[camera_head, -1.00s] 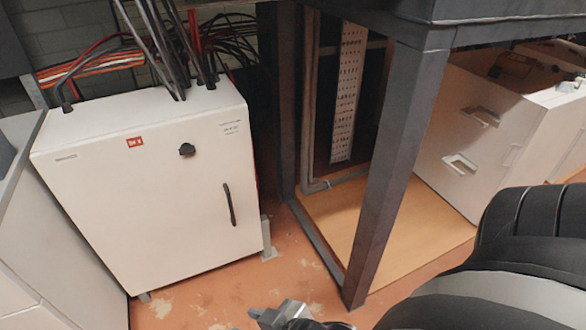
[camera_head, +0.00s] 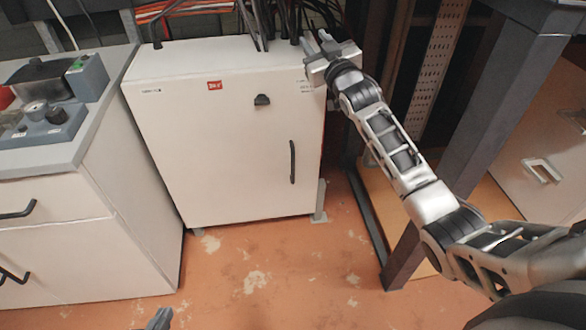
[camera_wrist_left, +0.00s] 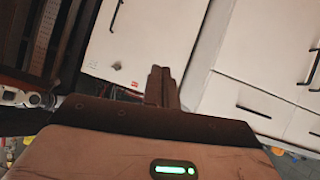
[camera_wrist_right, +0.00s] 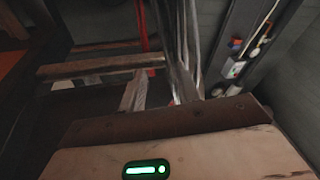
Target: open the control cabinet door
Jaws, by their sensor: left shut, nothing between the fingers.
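The control cabinet (camera_head: 215,150) is a white box with its door shut. A black rotary knob (camera_head: 262,100) sits high on the door and a black vertical handle (camera_head: 292,162) near its right edge. My right gripper (camera_head: 322,46) is open and empty at the cabinet's top right corner, above and right of the knob; contact cannot be told. My left gripper (camera_head: 160,319) barely shows at the bottom edge, low in front of the cabinet. In the left wrist view its fingers (camera_wrist_left: 162,86) are together and empty, with the door handle (camera_wrist_left: 116,15) and knob (camera_wrist_left: 92,64) beyond.
A white drawer unit (camera_head: 85,215) with a control box on top stands left of the cabinet. Cables (camera_head: 262,22) rise from the cabinet's top. A dark steel post (camera_head: 455,150) stands to the right, behind my right arm. The floor (camera_head: 260,270) in front is clear.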

